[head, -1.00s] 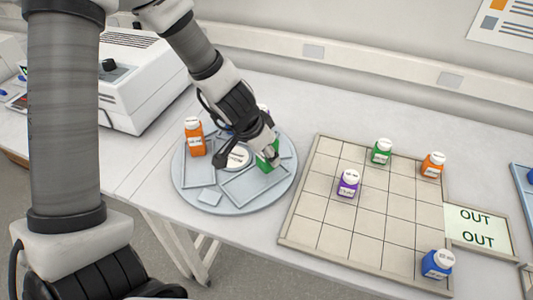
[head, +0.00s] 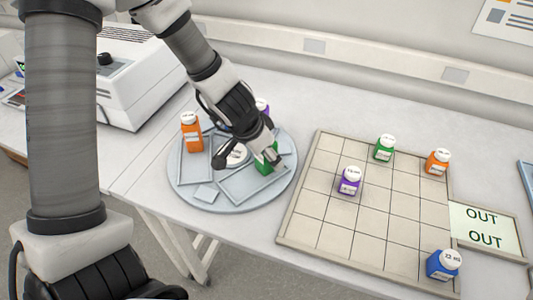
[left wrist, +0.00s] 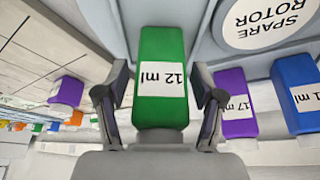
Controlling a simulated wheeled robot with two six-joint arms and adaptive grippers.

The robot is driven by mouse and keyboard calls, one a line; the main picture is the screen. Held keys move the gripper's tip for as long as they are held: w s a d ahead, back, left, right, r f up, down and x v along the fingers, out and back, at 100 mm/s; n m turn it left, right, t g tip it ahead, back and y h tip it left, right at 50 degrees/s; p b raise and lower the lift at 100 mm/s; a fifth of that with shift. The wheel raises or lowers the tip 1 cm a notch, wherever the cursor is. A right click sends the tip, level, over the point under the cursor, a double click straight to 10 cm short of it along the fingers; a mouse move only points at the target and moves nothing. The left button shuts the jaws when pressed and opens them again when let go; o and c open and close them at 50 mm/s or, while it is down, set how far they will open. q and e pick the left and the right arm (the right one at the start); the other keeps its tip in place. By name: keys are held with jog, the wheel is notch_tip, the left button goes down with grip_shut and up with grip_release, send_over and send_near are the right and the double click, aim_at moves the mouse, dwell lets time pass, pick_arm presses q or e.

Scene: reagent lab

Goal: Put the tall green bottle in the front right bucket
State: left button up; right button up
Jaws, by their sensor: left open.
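The green bottle (head: 265,166) is at the upper right end of the front right bucket (head: 238,195), a shallow framed compartment on the round grey rotor. I cannot tell whether its base rests on the bucket floor. My left gripper (head: 249,152) is over the bottle and hides its cap. In the left wrist view the green bottle (left wrist: 161,50), labelled 12 ml, is between the two open fingers (left wrist: 160,92), with small gaps at the sides. My right gripper is not in view.
An orange bottle (head: 192,134) and a partly hidden purple bottle (head: 262,105) stand on the rotor. A blue bottle (left wrist: 297,85) shows in the left wrist view. The gridded board (head: 330,215) to the right holds several bottles beside an OUT card (head: 484,228). A white machine (head: 130,75) stands behind left.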

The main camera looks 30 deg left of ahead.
pick_arm(q)
jog(key=p+v, duration=1)
jog(key=v, duration=0.2)
jog(key=shift+p, duration=0.3)
jog(key=shift+w+r, duration=0.1)
